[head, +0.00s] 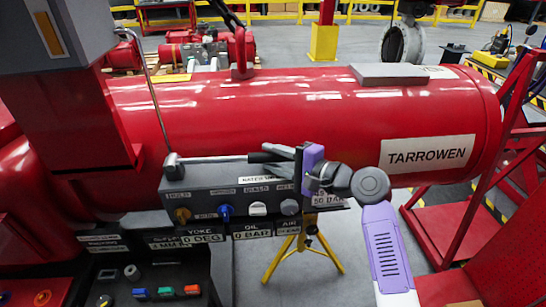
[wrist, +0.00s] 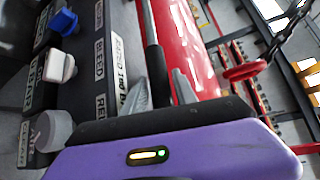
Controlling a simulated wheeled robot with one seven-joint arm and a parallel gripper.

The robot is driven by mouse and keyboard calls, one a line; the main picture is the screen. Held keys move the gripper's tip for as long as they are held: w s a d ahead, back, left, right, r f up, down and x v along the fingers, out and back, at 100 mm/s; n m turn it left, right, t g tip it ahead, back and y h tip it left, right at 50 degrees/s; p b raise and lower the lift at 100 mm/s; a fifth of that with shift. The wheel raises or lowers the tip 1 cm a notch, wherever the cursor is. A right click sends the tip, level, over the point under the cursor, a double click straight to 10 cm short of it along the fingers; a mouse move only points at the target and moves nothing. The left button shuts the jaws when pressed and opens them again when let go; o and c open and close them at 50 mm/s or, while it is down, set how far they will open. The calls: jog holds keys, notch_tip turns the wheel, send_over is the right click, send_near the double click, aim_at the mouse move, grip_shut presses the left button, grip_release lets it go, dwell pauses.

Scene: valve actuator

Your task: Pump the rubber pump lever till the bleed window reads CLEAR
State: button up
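The pump lever is a thin metal rod with a black rubber grip (head: 265,157), pivoted at the left end of the grey control block (head: 225,190) and lying near level. My gripper (head: 284,153) is at the free end of the grip. Small display plates under the block read YOKE 0 DEG (head: 202,238) and OIL 0 BAR (head: 252,234).
Blue (head: 226,211), white (head: 258,208) and other knobs line the block's front, close under my gripper. The large red TARROWEN cylinder (head: 320,120) lies just behind. A yellow stand (head: 300,255) is below; coloured buttons (head: 165,292) sit at lower left.

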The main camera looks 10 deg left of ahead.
grip_shut()
dwell(1.4)
